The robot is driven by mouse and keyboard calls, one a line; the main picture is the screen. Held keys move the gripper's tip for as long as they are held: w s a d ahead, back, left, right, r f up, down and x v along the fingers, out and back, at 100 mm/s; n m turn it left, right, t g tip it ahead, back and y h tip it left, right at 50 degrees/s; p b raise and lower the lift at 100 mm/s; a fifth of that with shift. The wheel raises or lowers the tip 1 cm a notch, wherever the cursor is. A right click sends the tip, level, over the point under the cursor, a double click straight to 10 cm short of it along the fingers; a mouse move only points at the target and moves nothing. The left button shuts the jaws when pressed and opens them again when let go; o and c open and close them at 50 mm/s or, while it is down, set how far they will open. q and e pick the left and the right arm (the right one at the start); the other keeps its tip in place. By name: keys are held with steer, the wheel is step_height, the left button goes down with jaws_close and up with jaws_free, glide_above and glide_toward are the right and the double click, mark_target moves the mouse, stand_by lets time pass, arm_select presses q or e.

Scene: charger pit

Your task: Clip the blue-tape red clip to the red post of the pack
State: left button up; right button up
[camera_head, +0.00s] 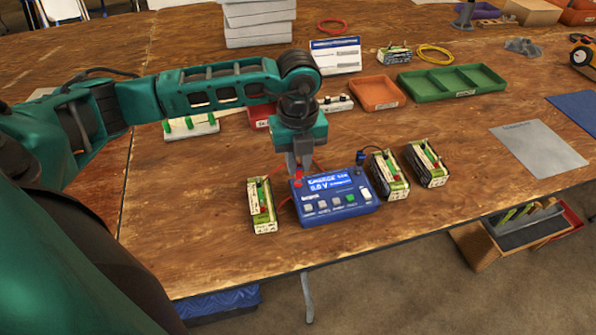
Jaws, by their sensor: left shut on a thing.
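The blue charger (335,205), its display lit and reading about 0.0 V, sits on the table near the front edge. My left gripper (299,176) points down just above the charger's back left corner. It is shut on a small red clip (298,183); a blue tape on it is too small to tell. Red leads curve beside it. A green and cream battery pack (262,206) stands left of the charger, with a red part on top. Two similar packs (390,175) and (428,165) stand to the right. A dark clip (361,158) is by the nearer one. My right gripper is not in view.
Behind are an orange tray (376,105), a green compartment tray (487,84), a white card (336,55) and a strip with green parts (191,130). A grey sheet (540,150) lies right. The table front left is clear.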

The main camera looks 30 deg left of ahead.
mark_target(298, 165)
arm_select(q)
steer(key=shift+r, duration=0.1)
steer(key=shift+r+p, duration=1.35)
steer(key=shift+r, duration=0.35)
